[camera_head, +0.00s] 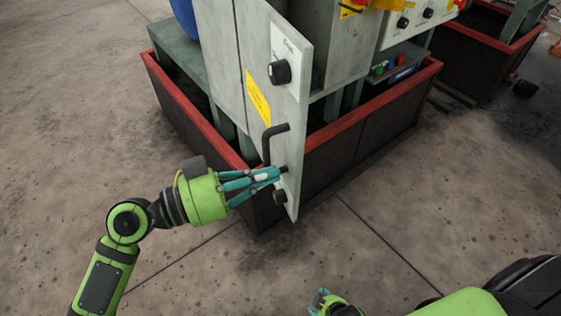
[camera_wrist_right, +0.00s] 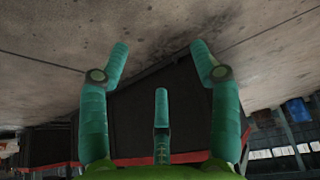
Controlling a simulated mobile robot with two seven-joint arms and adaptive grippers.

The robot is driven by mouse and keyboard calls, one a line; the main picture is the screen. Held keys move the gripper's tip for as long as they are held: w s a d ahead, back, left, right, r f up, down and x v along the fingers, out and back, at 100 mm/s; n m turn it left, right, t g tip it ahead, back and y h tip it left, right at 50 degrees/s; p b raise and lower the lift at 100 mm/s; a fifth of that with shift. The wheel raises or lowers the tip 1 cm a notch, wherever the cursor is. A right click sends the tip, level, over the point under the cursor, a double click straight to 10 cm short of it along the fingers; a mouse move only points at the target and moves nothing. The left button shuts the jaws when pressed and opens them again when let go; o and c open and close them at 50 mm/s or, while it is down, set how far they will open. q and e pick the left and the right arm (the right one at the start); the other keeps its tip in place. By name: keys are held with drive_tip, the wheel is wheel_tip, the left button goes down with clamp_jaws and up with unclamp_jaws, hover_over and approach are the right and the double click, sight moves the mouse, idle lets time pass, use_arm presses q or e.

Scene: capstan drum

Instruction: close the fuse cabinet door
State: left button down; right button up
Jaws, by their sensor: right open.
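The fuse cabinet door (camera_head: 296,105) is a grey panel standing open in the head view, jutting out toward me from the cabinet (camera_head: 345,45). It carries black knobs, a yellow label and a black bar handle (camera_head: 268,145). My left gripper (camera_head: 277,173) is at the lower end of this handle, its teal fingers close together and overlapping it. Whether they are clamped on the handle is not clear. My right gripper (camera_head: 322,300) is low in the head view, well apart from the door. Its fingers are spread and empty in the right wrist view (camera_wrist_right: 160,75).
A dark tub with a red rim (camera_head: 365,112) surrounds the cabinet's base, below and behind the door. A second red-rimmed tub (camera_head: 476,38) stands at the upper right. The concrete floor (camera_head: 60,130) is clear on the left and in front.

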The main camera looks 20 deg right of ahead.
sight(296, 166)
use_arm(q)
drive_tip(key=shift+w+d, duration=0.1)
drive_tip(key=shift+d, duration=1.35)
drive_tip(key=shift+d+p, duration=0.1)
drive_tip(key=shift+p, duration=0.25)
